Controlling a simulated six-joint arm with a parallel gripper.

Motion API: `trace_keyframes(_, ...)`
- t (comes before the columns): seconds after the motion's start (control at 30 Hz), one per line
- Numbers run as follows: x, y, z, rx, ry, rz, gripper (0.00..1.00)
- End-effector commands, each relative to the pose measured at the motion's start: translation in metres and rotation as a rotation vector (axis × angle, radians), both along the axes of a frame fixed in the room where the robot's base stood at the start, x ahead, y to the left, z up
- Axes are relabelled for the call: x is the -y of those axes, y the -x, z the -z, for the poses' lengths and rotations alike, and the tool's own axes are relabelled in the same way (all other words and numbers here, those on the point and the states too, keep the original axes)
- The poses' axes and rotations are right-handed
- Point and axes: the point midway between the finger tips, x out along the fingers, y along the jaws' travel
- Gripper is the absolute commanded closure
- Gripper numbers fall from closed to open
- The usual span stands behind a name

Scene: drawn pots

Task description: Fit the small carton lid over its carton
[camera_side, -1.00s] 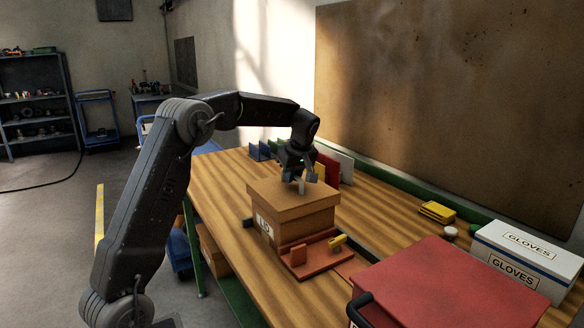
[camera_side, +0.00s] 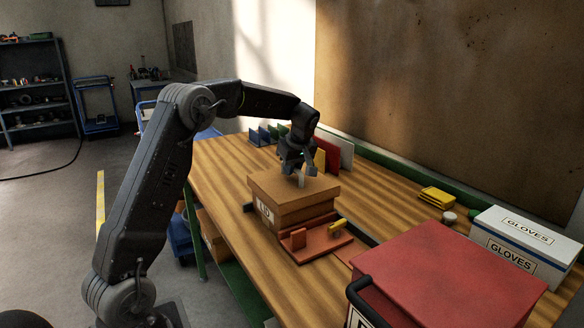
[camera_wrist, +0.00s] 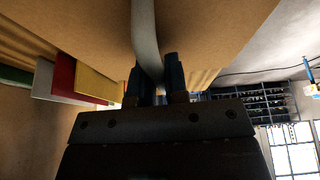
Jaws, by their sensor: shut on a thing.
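The brown carton lid (camera_side: 274,188) is level over the brown carton (camera_side: 308,221) in the side view. Its rim overlaps the carton's upper walls; whether it is fully down cannot be told. A white label (camera_side: 265,214) shows on the near left side. My gripper (camera_side: 300,177) is above the middle of the lid, shut on its pale upright grip. In the wrist view, the pale grip (camera_wrist: 146,42) runs between my fingers, and the lid's brown face (camera_wrist: 220,35) fills the top. The carton's far sides are hidden.
A reddish fixture (camera_side: 318,247) with small blocks stands in front of the carton. Coloured upright panels (camera_side: 333,153) stand behind. A red-lidded box (camera_side: 450,270) and a white glove box (camera_side: 520,240) occupy the right. The bench between has free room.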

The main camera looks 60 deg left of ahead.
Motion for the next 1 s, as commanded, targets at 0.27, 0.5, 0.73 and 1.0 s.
trace_keyframes(0.27,0.0,0.0,0.003,0.001,0.0,0.0,1.0)
trace_keyframes(0.5,0.0,0.0,0.008,0.0,0.0,0.0,1.0)
trace_keyframes(0.73,0.0,0.0,0.012,0.0,0.0,0.0,1.0)
trace_keyframes(1.0,0.0,0.0,0.012,0.0,0.0,0.0,0.69)
